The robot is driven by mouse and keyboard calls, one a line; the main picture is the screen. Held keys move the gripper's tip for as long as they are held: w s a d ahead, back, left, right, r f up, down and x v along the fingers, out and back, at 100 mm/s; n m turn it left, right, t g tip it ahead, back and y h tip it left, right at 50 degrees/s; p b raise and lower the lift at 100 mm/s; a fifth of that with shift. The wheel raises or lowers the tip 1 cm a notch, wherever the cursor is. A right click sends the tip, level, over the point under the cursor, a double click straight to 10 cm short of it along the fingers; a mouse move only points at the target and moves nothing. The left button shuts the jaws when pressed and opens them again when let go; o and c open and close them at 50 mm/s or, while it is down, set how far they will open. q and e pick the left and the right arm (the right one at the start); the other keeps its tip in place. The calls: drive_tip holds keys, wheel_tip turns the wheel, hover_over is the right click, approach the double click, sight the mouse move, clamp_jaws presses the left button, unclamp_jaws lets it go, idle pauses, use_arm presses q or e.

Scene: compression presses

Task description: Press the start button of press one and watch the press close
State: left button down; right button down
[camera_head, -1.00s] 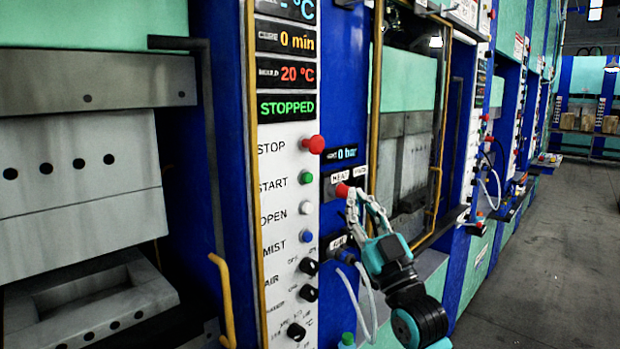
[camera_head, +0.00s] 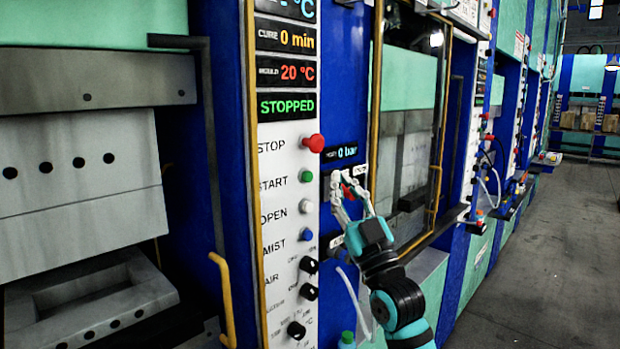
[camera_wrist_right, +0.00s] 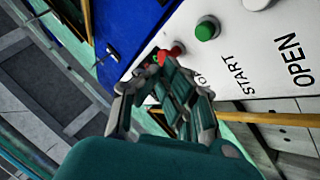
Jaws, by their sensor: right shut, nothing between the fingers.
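The green start button (camera_head: 306,176) sits on the white control strip (camera_head: 285,225) beside the label START. It also shows in the wrist view (camera_wrist_right: 207,29), clear of my fingers. My right gripper (camera_head: 348,180) is shut and empty, to the right of the button and apart from it in the picture. Its fingers partly hide a red knob (camera_head: 348,192) on the side panel. The press at left (camera_head: 80,170) stands open, with a gap between its upper block and lower mould (camera_head: 90,300). Its display (camera_head: 286,106) reads STOPPED. My left gripper is not in view.
A red stop button (camera_head: 314,143) sticks out above the green one. White (camera_head: 306,206) and blue (camera_head: 306,234) buttons and black knobs are below. A yellow handle (camera_head: 224,300) is at lower left. The aisle floor (camera_head: 550,260) at right is clear.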

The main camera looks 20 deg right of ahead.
sight(308, 177)
drive_tip(key=shift+w+a, duration=0.3)
drive_tip(key=shift+w, duration=0.4)
drive_tip(key=shift+w+a, duration=0.3)
drive_tip(key=shift+w, duration=0.35)
drive_tip(key=shift+w+a, duration=0.3)
drive_tip(key=shift+w, duration=0.4)
drive_tip(key=shift+w+a, duration=0.15)
drive_tip(key=shift+w, duration=0.25)
